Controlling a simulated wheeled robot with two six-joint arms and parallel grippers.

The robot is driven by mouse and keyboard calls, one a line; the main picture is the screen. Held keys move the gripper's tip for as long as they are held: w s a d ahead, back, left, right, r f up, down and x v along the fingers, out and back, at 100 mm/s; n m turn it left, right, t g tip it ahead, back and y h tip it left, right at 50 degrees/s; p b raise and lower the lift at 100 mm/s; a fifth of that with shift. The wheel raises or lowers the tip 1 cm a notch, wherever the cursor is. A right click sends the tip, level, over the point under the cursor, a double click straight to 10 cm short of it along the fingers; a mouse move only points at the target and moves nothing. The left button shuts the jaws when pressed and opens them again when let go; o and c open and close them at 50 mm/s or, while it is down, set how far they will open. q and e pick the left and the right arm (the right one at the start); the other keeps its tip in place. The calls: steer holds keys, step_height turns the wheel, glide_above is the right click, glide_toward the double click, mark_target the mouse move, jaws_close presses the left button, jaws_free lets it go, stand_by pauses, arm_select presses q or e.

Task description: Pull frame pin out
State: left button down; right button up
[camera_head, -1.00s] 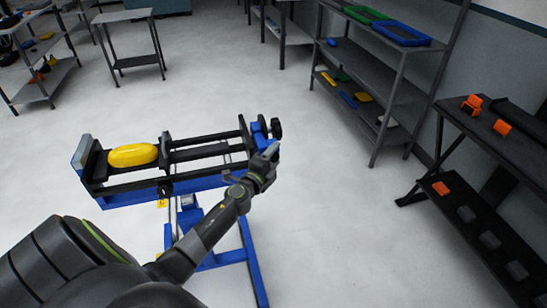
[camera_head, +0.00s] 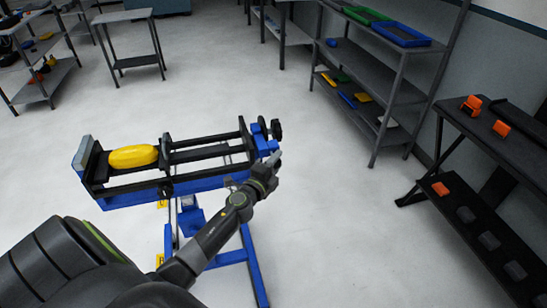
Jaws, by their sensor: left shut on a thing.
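The wrap frame (camera_head: 215,181) is a blue and black stand with long black rails, left of centre. A yellow oval object (camera_head: 133,156) lies between its rails near the left end. My left gripper (camera_head: 274,160) is at the right end of the frame, just beyond the blue end block (camera_head: 262,139). It is shut on the frame pin, which shows only as a small greyish piece at the fingertips and is mostly hidden. A black knob (camera_head: 276,130) sits at the frame's right end, above my gripper. My right gripper is not in view.
A grey shelf unit (camera_head: 395,85) with coloured trays and pieces stands at the back right. A dark bench (camera_head: 480,125) with orange parts is at the right edge. Small grey tables stand at the back left. The floor (camera_head: 340,220) right of the frame is clear.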

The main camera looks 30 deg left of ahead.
arm_select(q)
steer(key=shift+s+d, duration=0.25)
steer(key=shift+d, duration=0.05)
steer(key=shift+f, duration=0.15)
steer(key=c, duration=1.3)
jaws_free()
steer(key=shift+c, duration=0.2)
steer(key=o, duration=0.3)
steer(key=shift+o, duration=0.2)
steer(key=shift+s, duration=0.2)
steer(key=s+d+b, duration=0.1)
steer(key=s+b, duration=0.1)
steer(key=s, duration=1.5)
steer(key=shift+d, duration=0.2)
